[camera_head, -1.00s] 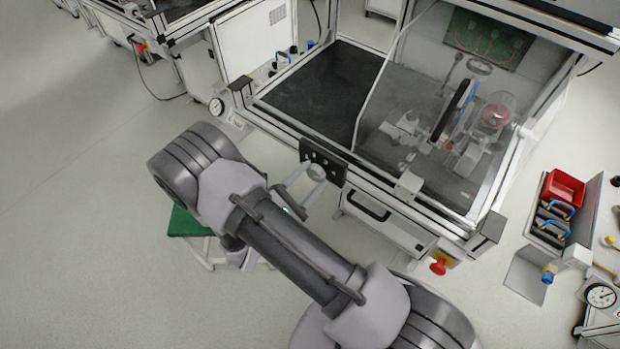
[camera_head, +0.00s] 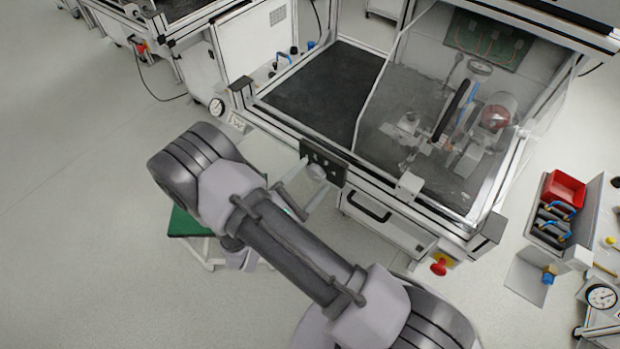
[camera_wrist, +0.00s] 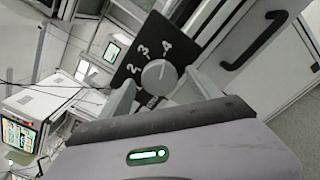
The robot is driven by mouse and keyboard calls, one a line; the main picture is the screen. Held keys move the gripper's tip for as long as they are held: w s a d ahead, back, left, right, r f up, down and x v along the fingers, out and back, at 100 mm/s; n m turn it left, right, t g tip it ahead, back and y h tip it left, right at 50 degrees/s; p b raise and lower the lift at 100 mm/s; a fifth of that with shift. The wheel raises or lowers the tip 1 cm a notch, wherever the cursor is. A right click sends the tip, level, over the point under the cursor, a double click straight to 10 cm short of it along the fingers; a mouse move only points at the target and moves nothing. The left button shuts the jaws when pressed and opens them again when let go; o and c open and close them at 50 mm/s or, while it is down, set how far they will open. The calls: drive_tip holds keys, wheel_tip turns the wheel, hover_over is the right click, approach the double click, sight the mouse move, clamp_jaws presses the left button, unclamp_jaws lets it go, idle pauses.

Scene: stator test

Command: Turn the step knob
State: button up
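The step knob (camera_wrist: 158,76) is a round, light grey dial on a black panel (camera_wrist: 133,74) with the white numerals 2, 3 and 4 showing. In the head view the panel (camera_head: 335,176) is on the front of the bench, with the pale knob (camera_head: 317,172) on it. My gripper (camera_wrist: 160,84) is open, with one finger on each side of the knob. In the wrist view a gap shows between the knob and each finger. The head view also shows my gripper (camera_head: 317,174) at the panel. Which numeral the knob points to is too small to tell.
A clear guard (camera_head: 375,100) covers the right part of the bench. A drawer handle (camera_head: 368,207) and a red emergency button (camera_head: 438,267) are right of the panel. A green-topped stool (camera_head: 185,222) stands below my arm. The floor at left is clear.

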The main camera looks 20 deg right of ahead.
drive_tip(key=p+v, duration=0.3)
drive_tip(key=v, duration=1.4)
drive_tip(key=shift+s+a, duration=0.15)
drive_tip(key=s+d+r+m+g+y, duration=0.25)
drive_tip(key=d+r+m+g, duration=0.3)
drive_tip(key=r, duration=0.35)
drive_tip(key=s+d+r+m+g+y, duration=0.1)
drive_tip(key=d+r+m+g+y, duration=0.35)
drive_tip(key=r+m+g, duration=0.3)
drive_tip(key=s+r+m+t+y, duration=0.5)
drive_tip(key=r+m+t+y, duration=0.3)
drive_tip(key=r, duration=0.5)
drive_tip(key=shift+d+r+y, duration=0.25)
drive_tip(key=shift+r+y, duration=0.1)
drive_tip(key=shift+y, duration=0.45)
